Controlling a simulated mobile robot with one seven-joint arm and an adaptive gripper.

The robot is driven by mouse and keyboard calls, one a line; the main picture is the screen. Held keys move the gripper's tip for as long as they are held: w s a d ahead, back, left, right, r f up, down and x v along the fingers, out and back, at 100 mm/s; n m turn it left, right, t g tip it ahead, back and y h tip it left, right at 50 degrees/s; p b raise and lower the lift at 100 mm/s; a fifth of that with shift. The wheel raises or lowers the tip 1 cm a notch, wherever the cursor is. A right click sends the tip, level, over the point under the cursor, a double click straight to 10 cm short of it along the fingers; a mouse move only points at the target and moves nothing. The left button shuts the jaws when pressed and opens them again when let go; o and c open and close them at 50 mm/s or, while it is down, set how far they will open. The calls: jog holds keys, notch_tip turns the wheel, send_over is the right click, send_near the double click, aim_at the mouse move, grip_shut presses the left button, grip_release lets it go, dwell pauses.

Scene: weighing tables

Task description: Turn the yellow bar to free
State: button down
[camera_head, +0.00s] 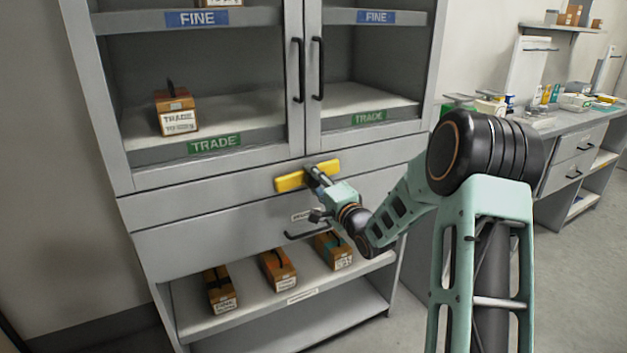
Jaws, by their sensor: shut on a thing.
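The yellow bar (290,182) sits on the front of the grey cabinet, just below the two glazed doors. It lies nearly level, with its right end a little higher in the picture. My gripper (312,173) reaches it from the lower right and is shut on it near its middle. The fingers hide part of the bar. I cannot read any mark for free or locked around it.
The cabinet doors have black upright handles (298,70). A drawer handle (306,233) lies below my gripper. Several wooden boxes (220,290) stand on the open lower shelf, and one box (177,110) stands behind the left door. A cluttered bench (560,122) stands at right.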

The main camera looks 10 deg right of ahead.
jog(key=shift+r, duration=0.4)
jog(key=c, duration=1.7)
grip_release()
jog(key=shift+w, duration=0.1)
jog(key=shift+o, duration=1.3)
jog(key=shift+f, duration=0.1)
jog(key=shift+o, duration=0.3)
jog(key=shift+f, duration=0.1)
jog(key=shift+s+f, duration=0.1)
jog(key=shift+s, duration=0.1)
jog(key=v, duration=1.1)
jog(key=shift+s+d, duration=0.15)
jog(key=shift+s, duration=0.2)
